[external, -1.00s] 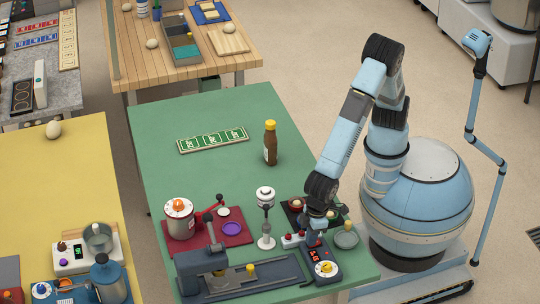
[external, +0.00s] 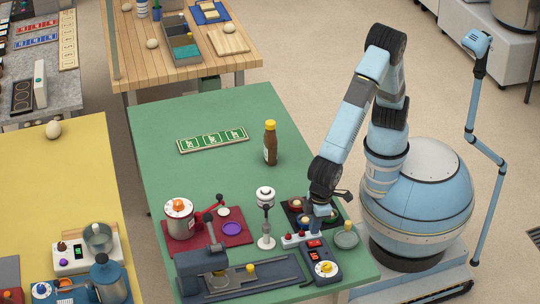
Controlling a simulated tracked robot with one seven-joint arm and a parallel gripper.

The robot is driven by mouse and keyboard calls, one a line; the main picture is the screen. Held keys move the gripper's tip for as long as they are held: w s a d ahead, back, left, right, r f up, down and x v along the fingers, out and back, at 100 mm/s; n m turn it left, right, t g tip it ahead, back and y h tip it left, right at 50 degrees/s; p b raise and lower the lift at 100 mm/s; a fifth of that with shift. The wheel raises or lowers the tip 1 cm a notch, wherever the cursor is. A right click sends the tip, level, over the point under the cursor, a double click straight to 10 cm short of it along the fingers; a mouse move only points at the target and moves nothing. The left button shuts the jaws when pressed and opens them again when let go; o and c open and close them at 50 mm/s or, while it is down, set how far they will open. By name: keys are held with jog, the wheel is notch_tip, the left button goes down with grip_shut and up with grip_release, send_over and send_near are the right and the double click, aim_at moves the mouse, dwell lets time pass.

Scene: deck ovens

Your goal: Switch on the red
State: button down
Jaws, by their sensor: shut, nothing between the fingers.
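A pale switch strip (external: 296,240) with small red parts stands near the right front of the green table. A red switch or button (external: 288,237) shows at its left end. I cannot tell whether it is on or off. A dark control box (external: 322,270) with a red lit display and a yellow-centred dial stands beside the strip. My gripper (external: 318,222) points down just above and behind the strip. It is shut and empty. Its fingertips are small here, and I cannot tell whether they touch anything.
A dark tray (external: 287,205) with round coloured items lies behind the strip, partly hidden by my gripper. A grey dish (external: 346,240) is to the right. A silver stand (external: 266,241), a red tray (external: 237,239) and a dark press (external: 203,275) are left. A brown bottle (external: 271,148) stands farther back.

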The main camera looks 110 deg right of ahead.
aim_at(312, 246)
notch_tip(312, 246, up, 9)
jog(key=shift+s+f, duration=0.15)
jog(key=shift+s, duration=0.2)
jog(key=shift+s, duration=0.15)
jog(key=shift+s+f+t, duration=0.15)
jog(key=shift+s+t, duration=0.55)
jog(key=shift+s, duration=0.35)
jog(key=shift+s+f+t, duration=0.15)
jog(key=shift+s+t, duration=0.55)
jog(key=shift+s, duration=0.3)
jog(key=x, duration=1.4)
jog(key=shift+d, duration=0.1)
